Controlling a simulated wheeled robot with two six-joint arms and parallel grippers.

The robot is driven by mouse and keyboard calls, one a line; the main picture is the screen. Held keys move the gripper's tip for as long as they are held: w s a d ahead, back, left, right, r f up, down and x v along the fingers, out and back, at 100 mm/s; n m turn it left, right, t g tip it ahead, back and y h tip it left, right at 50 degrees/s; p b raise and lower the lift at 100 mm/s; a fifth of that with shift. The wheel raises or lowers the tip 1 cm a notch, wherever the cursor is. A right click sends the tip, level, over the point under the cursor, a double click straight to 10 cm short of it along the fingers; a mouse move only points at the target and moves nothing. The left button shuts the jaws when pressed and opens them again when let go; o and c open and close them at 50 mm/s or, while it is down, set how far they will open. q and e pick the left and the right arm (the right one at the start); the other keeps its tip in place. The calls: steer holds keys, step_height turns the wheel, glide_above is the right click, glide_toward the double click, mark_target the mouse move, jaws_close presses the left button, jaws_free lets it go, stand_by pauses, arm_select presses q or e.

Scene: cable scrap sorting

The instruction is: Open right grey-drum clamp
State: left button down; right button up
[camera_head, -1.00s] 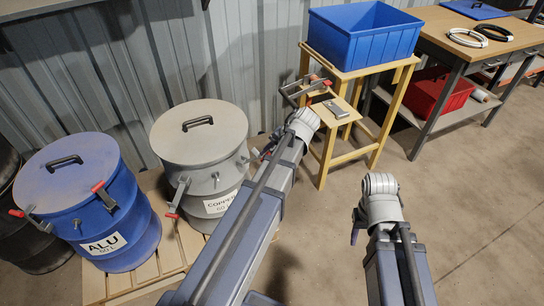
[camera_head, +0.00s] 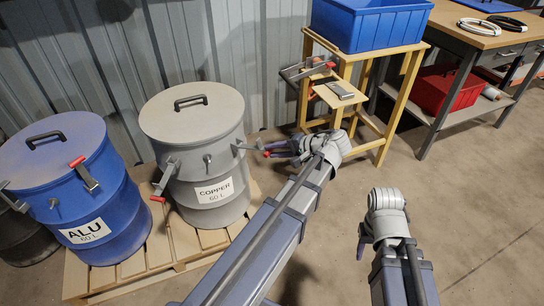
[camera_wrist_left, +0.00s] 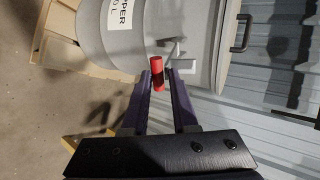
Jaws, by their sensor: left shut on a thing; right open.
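The grey drum (camera_head: 200,125) labelled COPPER stands upright with its lid (camera_head: 192,112) on. Its right clamp (camera_head: 243,147) sticks out from the drum's right side, with a red handle at the end. My left gripper (camera_head: 277,151) is shut on this red handle (camera_wrist_left: 158,80), which shows between the two fingers in the left wrist view. The drum's left clamp (camera_head: 165,180) hangs down and outward with a red tip. My right gripper (camera_head: 361,246) is open and empty above the floor, its fingers partly hidden by its wrist.
A blue drum (camera_head: 75,190) labelled ALU stands left of the grey drum on a wooden pallet (camera_head: 163,250). A wooden stand (camera_head: 345,100) bears a blue crate (camera_head: 365,25) behind my left gripper. A workbench (camera_head: 480,40) is at the back right. The floor at right is clear.

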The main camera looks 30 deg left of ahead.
arm_select(q)
step_height(320, 180, down, 2)
steer(key=shift+d+f+b, duration=0.15)
steer(key=shift+f+b, duration=0.05)
steer(key=shift+b, duration=0.45)
steer(key=c, duration=1.6)
jaws_free()
step_height(320, 180, down, 3)
steer(key=b, duration=0.3)
steer(key=shift+d, duration=0.1)
steer(key=c, duration=1.4)
jaws_free()
steer(key=shift+r, duration=0.15)
steer(key=shift+c, duration=0.2)
steer(key=o, duration=0.6)
arm_select(e)
step_height(320, 180, down, 6)
steer(key=shift+a+r, duration=0.1)
steer(key=shift+r, duration=0.05)
arm_select(q)
steer(key=shift+p+v, duration=2.1)
steer(key=shift+v, duration=1.8)
arm_select(e)
steer(key=shift+r, duration=1.95)
